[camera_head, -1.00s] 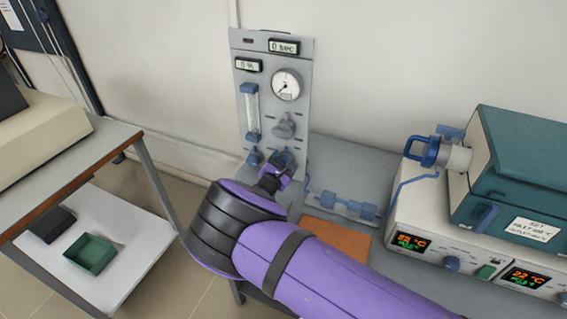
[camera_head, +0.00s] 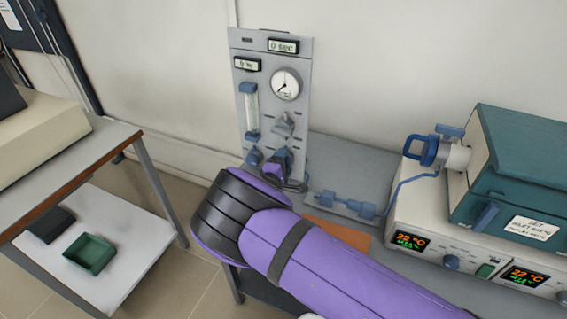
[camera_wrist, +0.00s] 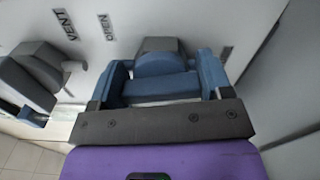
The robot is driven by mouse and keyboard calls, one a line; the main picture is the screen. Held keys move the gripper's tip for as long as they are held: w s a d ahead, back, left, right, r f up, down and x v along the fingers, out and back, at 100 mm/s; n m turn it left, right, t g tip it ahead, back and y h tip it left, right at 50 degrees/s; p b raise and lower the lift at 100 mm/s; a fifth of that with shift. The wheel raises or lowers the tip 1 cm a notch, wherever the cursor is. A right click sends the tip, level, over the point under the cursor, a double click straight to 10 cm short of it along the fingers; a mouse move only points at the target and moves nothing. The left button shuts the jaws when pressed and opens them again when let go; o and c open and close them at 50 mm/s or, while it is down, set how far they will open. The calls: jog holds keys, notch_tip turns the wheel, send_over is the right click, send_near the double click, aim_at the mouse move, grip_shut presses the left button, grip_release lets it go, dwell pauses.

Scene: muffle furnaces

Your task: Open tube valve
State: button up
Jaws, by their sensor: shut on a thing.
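The grey gas panel (camera_head: 270,60) stands upright against the wall, with a dial gauge, a flow tube and several knobs. My gripper (camera_wrist: 162,72) is shut on a blue-grey valve knob (camera_wrist: 155,88) low on the panel, with one blue finger on each side of it. In the head view this knob (camera_head: 285,157) is partly hidden by my gripper (camera_head: 284,166). In the wrist view the printed words OPEN and VENT show above and left of the knob. A second knob (camera_wrist: 32,78) sits to the left, apart from my gripper.
A grey valve knob (camera_head: 284,125) sits just above the held one. Blue tube fittings (camera_head: 345,204) lie on the bench at right, near an orange mat (camera_head: 338,233). A teal furnace (camera_head: 525,165) stands further right. A side table (camera_head: 130,137) is at left.

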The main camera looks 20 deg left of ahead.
jog(key=shift+f+m, duration=0.1)
jog(key=shift+m, duration=0.9)
jog(key=o, duration=0.9)
jog(key=s, duration=1)
jog(key=shift+s+a, duration=0.35)
jog(key=shift+s, duration=0.05)
